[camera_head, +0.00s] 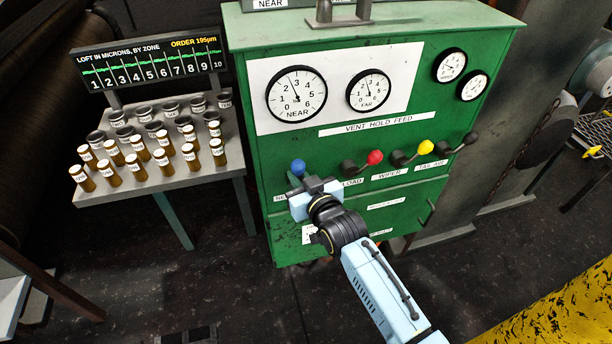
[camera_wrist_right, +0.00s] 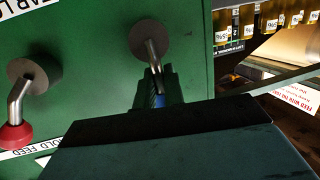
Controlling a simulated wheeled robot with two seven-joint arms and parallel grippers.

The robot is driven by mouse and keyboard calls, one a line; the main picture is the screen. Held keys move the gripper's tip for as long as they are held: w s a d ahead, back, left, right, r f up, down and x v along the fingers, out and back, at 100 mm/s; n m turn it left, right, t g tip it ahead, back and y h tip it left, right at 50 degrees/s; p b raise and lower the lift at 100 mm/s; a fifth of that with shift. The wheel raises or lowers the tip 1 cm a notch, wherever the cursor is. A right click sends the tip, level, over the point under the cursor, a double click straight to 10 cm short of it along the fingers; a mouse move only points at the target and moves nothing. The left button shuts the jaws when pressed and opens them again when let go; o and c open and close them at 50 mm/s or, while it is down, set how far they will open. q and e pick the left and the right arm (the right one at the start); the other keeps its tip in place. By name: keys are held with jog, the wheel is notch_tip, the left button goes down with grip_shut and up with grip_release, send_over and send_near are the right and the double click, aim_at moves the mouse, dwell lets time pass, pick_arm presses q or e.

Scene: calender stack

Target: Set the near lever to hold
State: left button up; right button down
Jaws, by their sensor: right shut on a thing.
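The near lever, with a blue knob (camera_head: 298,166), is on the green panel's left, above a partly hidden label starting "NE". My right gripper (camera_head: 302,184) is at this lever, and its body covers part of the label. In the right wrist view the jaws (camera_wrist_right: 157,84) are closed around the lever's end, with a little blue (camera_wrist_right: 160,100) showing between them. The metal shaft (camera_wrist_right: 155,62) runs from the jaws to a dark round hub. The near gauge (camera_head: 296,93) has its needle between 2 and 3. My left gripper is out of view.
A red-knobbed lever (camera_head: 375,157), a yellow-knobbed lever (camera_head: 425,147) and a black-knobbed lever (camera_head: 469,139) stand to the right along the panel. The strip above reads "VENT HOLD FEED" (camera_head: 379,124). A grey table (camera_head: 118,192) with several labelled vials stands at left.

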jog(key=shift+w+r, duration=0.25)
jog(key=shift+r, duration=0.55)
jog(key=c, duration=1.5)
grip_release()
jog(key=shift+o, duration=1.2)
jog(key=shift+s+f, duration=0.1)
jog(key=shift+f, duration=0.15)
jog(key=shift+s+f, duration=0.1)
jog(key=shift+s, duration=0.05)
jog(key=p+v, duration=0.1)
jog(key=v, duration=1.2)
